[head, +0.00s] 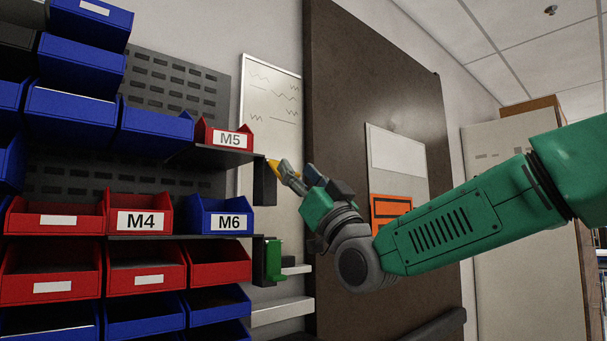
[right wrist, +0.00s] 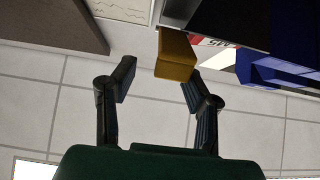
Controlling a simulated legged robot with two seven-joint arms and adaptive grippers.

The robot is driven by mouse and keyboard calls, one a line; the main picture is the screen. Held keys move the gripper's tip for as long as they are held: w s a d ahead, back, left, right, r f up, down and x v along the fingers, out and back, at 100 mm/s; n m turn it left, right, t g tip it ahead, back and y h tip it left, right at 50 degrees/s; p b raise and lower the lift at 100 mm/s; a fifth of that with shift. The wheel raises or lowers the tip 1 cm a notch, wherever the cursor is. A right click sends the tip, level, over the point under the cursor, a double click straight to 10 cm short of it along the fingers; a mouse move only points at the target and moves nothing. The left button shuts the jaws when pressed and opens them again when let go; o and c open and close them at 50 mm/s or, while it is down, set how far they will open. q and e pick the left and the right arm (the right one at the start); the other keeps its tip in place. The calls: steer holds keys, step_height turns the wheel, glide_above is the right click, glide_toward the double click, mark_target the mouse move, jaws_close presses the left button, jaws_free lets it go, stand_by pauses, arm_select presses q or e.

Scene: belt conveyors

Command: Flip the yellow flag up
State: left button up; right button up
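The yellow flag (head: 273,168) sticks out at the right side of a dark bracket (head: 264,186), beside the M5 bin's shelf. In the right wrist view the yellow flag (right wrist: 176,57) shows as a block at the top centre, against a dark part. My right gripper (head: 286,172) reaches in from the right, with its fingertips close to the flag. In the right wrist view its two fingers (right wrist: 156,80) are apart, with the flag ahead in the gap, nearer the right-hand finger. Contact cannot be told. My left gripper is not in view.
A green flag (head: 275,260) sits on a lower dark bracket (head: 258,262). Red and blue bins, including M5 (head: 229,139), M4 (head: 141,220) and M6 (head: 231,221), fill the left. A whiteboard (head: 270,100) and brown door (head: 370,70) stand behind.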

steer(key=shift+s+a+r, duration=0.1)
steer(key=shift+a, duration=0.35)
jaws_close()
steer(key=shift+a, duration=0.4)
steer(key=shift+w+d+f, duration=0.2)
steer(key=shift+w, duration=0.1)
